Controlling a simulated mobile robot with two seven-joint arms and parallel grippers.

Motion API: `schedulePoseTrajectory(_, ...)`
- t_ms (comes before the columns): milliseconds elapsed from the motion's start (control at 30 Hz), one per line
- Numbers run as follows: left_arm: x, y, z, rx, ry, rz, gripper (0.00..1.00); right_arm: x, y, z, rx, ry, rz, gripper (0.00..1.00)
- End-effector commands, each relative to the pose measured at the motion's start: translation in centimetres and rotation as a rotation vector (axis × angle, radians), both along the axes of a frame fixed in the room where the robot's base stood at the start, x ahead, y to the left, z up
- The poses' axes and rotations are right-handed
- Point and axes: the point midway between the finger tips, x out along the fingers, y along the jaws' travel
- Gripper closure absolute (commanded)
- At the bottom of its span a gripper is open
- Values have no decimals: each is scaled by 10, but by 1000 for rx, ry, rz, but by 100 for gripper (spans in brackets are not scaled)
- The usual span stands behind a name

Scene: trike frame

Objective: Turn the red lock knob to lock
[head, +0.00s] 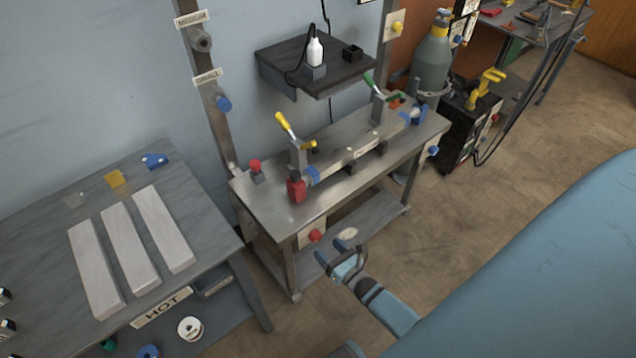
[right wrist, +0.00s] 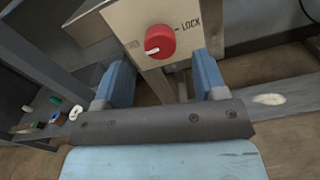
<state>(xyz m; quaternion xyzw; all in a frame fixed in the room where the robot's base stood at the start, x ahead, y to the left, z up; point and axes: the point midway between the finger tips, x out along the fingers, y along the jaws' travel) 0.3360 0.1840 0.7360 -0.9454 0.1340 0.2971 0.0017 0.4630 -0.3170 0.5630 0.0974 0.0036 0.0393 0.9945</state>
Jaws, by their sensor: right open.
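The red lock knob (right wrist: 160,41) is on a pale plate (right wrist: 128,22) marked LOCK at the knob's upper right. A white mark on the knob points to the lower left, away from the LOCK word. In the head view the knob (head: 315,236) shows below the front edge of the steel bench (head: 335,190). My right gripper (head: 337,256) is open and empty in front of the knob. In the right wrist view its two blue fingers (right wrist: 162,66) stand apart, one each side below the knob, not visibly touching it. My left gripper is not in view.
The bench top carries clamps with yellow (head: 285,124) and green handles, and a red block (head: 296,188). A lower shelf (head: 365,221) lies below and behind my gripper. A grey table (head: 50,240) with pale bars stands at left.

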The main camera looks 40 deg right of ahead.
Motion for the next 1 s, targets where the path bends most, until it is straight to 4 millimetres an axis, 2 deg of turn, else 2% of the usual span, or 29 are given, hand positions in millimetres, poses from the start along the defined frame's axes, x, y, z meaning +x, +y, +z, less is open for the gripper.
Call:
schedulePoseTrajectory(100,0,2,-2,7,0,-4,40,24,2,0,1,-1,0,35)
schedulePoseTrajectory(300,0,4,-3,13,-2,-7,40,46,4,-1,2,1,0,35)
schedulePoseTrajectory(667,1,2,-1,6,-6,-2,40,52,4,0,2,1,0,35)
schedulePoseTrajectory(700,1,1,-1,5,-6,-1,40,52,4,0,2,1,0,37)
schedulePoseTrajectory(900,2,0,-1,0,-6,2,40,52,4,0,2,1,0,83)
schedulePoseTrajectory(1000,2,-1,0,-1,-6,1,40,52,4,0,3,1,0,84)
